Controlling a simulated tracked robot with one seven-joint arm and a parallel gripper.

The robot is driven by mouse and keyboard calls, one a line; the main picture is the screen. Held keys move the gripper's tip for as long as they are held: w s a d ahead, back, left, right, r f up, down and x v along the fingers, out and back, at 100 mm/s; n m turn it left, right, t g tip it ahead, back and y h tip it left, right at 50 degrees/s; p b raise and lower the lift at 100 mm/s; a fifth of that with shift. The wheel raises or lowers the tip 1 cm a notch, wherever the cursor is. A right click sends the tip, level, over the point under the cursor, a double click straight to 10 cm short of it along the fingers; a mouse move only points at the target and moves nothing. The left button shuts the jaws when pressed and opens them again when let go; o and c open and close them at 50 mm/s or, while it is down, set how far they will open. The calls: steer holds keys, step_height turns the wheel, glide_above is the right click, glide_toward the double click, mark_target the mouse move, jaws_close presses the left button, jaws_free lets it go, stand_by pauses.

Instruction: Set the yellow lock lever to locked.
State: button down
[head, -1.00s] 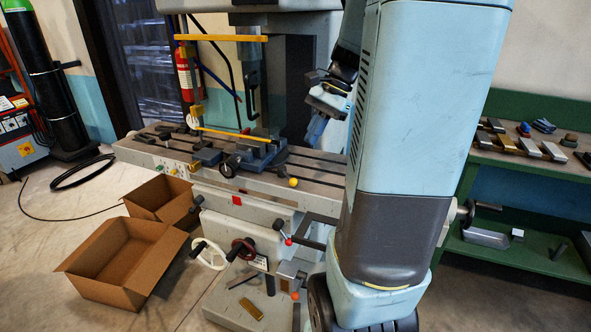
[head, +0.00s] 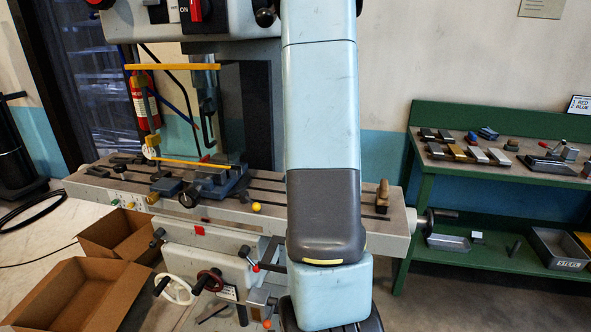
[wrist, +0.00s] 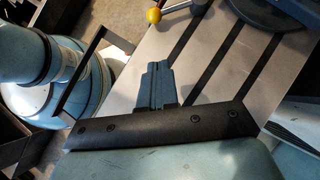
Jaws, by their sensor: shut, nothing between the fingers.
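The yellow ball knob (head: 256,207) of the lock lever shows at the front edge of the milling machine's table (head: 270,187). The lever's pivot and any lock marking cannot be made out. My gripper (wrist: 157,70) is shut and empty, its blue-grey fingers together over the slotted table, apart from the knob. In the head view my gripper is hidden behind my own arm.
A blue vise (head: 220,183) sits on the table left of the knob, behind a yellow-barred guard (head: 175,67). Lever handles with red balls (head: 256,268) hang below. Cardboard boxes (head: 75,295) stand on the floor at left. A green bench (head: 500,165) with parts is at right.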

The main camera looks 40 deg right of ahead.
mark_target(250, 202)
steer(key=x, duration=0.5)
steer(key=a, duration=0.3)
steer(key=shift+w+f, duration=0.25)
steer(key=shift+f, duration=0.1)
steer(key=shift+w+a+f, duration=0.15)
steer(key=shift+a, duration=0.4)
